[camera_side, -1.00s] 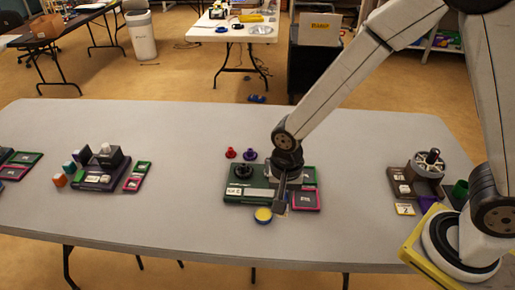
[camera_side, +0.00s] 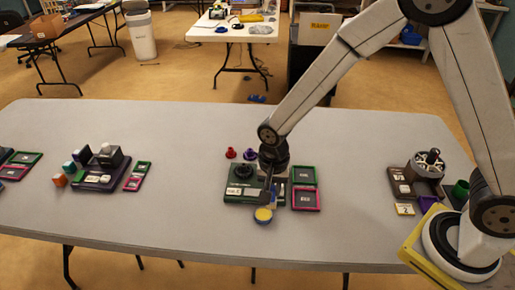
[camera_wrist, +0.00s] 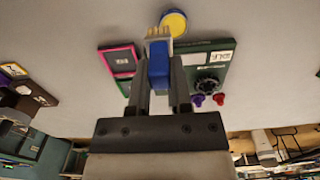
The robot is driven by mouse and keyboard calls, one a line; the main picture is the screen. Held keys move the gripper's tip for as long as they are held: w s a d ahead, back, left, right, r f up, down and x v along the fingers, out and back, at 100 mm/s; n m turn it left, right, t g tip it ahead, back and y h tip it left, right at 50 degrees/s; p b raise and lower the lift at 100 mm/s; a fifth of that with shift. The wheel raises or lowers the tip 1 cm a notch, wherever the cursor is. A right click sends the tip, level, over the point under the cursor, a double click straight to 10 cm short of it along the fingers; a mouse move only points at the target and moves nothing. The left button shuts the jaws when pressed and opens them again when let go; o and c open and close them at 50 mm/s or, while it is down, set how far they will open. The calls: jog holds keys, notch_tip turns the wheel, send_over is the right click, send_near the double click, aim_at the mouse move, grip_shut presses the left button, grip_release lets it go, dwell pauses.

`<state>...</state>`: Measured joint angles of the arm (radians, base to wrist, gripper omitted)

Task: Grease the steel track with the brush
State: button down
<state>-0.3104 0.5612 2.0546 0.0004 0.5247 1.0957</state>
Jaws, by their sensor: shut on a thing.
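My gripper (camera_side: 266,196) is shut on the brush, with its jaws pointing down. In the wrist view the brush (camera_wrist: 158,72) has a blue body and pale bristles, and the bristles overlap the left edge of a tin of yellow grease (camera_wrist: 174,21). In the side view the tin (camera_side: 263,215) stands at the front edge of a dark green base (camera_side: 232,198), right below the gripper. Contact between bristles and grease cannot be told. A pale strip on the base (camera_wrist: 193,59) may be the steel track; the gripper partly hides this area in the side view.
A black knob (camera_side: 243,171) sits on the base, with a red (camera_side: 231,153) and a purple piece (camera_side: 250,154) behind. Green (camera_side: 304,175) and pink (camera_side: 306,199) trays lie to the right. Other stations stand far left and right; the table between is clear.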

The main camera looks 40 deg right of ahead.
jog(key=shift+w+d+f, duration=0.15)
jog(key=shift+w+f, duration=0.2)
jog(key=shift+w, duration=0.3)
jog(key=shift+w+d+f, duration=0.15)
jog(key=shift+w+f, duration=0.2)
jog(key=shift+w, duration=0.3)
jog(key=shift+w+d+f, duration=0.15)
jog(key=shift+w+f, duration=0.2)
jog(key=shift+w, duration=0.3)
jog(key=shift+f, duration=3)
jog(key=shift+f, duration=0.65)
jog(key=shift+r, duration=0.1)
notch_tip(320, 180, up, 7)
dwell(0.5)
jog(key=shift+d, duration=0.1)
dwell(0.5)
jog(key=s+d+r+n, duration=0.1)
jog(key=d+r+n, duration=0.6)
jog(key=d+n, duration=0.2)
jog(key=shift+s+d+r, duration=0.25)
jog(key=shift+s+d, duration=0.15)
jog(key=shift+d, duration=0.5)
